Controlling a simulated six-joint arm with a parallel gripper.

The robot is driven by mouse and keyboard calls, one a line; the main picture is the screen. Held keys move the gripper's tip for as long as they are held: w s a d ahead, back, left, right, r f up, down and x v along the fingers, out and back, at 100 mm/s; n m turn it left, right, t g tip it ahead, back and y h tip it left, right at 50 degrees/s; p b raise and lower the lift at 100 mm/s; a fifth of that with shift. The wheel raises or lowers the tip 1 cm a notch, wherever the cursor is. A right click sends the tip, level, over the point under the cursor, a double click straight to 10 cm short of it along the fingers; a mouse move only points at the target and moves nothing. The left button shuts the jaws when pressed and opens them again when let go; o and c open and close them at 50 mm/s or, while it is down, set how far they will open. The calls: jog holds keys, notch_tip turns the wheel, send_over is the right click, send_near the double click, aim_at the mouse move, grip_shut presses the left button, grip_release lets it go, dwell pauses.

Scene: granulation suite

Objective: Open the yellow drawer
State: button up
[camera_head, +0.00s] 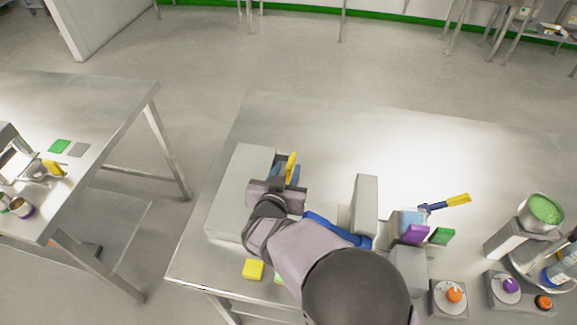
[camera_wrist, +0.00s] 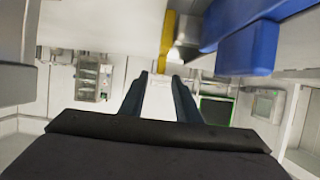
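The yellow handle (camera_head: 291,168) shows as an upright bar at the right side of a pale grey box (camera_head: 237,190) on the metal table. It also shows in the wrist view (camera_wrist: 167,42), at the top centre. My gripper (camera_head: 283,172) is at the handle. In the wrist view my two fingers (camera_wrist: 160,78) are apart, and the handle's lower end appears between their tips. Whether either finger touches it I cannot tell. The drawer front is largely hidden by my gripper and arm, so I cannot tell how far the drawer is out.
A blue bar (camera_head: 335,230) lies right of my gripper, partly under my arm; blue parts (camera_wrist: 245,45) are close in the wrist view. A grey block (camera_head: 365,203) stands further right. A yellow block (camera_head: 253,269) lies at the front. The table's back is clear.

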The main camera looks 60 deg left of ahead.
aim_at(290, 164)
jog(key=shift+v, duration=1.2)
